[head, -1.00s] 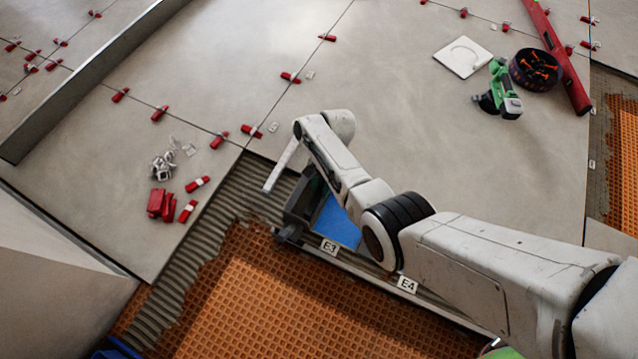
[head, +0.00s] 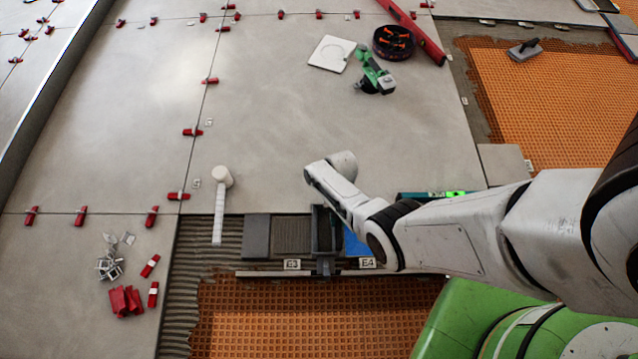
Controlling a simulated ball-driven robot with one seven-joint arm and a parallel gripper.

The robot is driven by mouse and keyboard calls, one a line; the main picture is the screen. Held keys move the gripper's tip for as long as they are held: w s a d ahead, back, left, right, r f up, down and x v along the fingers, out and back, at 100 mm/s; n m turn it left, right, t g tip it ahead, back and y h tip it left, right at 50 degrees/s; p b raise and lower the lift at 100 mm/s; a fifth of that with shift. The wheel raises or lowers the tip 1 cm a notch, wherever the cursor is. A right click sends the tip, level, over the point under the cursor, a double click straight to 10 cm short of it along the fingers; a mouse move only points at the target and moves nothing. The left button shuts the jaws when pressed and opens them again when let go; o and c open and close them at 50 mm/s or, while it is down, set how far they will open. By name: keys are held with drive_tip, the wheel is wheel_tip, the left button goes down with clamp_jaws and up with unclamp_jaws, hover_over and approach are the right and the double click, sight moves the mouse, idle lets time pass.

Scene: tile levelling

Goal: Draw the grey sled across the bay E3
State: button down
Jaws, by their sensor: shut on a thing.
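The grey sled (head: 325,240) is a dark, narrow box-like frame standing across the strip, at the boundary between the bays labelled E3 (head: 292,264) and E4 (head: 367,263). Ribbed grey mortar (head: 292,235) lies in E3, left of the sled. A blue surface (head: 354,245) shows just right of it. A plain dark grey plate (head: 257,237) lies at the left end of E3. My gripper is down at the sled's upper right side and shut on it. My own wrist and forearm hide most of the gripper and its fingertips.
A white mallet (head: 219,205) lies left of the plate. Red wedges (head: 126,301) and pale clips (head: 110,262) lie on the left tile. A green tool (head: 374,75), a bucket (head: 394,42) and a red level (head: 415,35) lie at the back. Orange matting (head: 300,315) is in front.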

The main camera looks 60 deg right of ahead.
drive_tip(key=shift+s+d, duration=0.45)
drive_tip(key=shift+s, duration=0.25)
drive_tip(key=c, duration=1)
unclamp_jaws()
drive_tip(key=shift+o, duration=0.2)
drive_tip(key=p+v, duration=0.5)
drive_tip(key=v, duration=0.6)
drive_tip(key=shift+w+f, duration=0.1)
drive_tip(key=shift+f, duration=0.05)
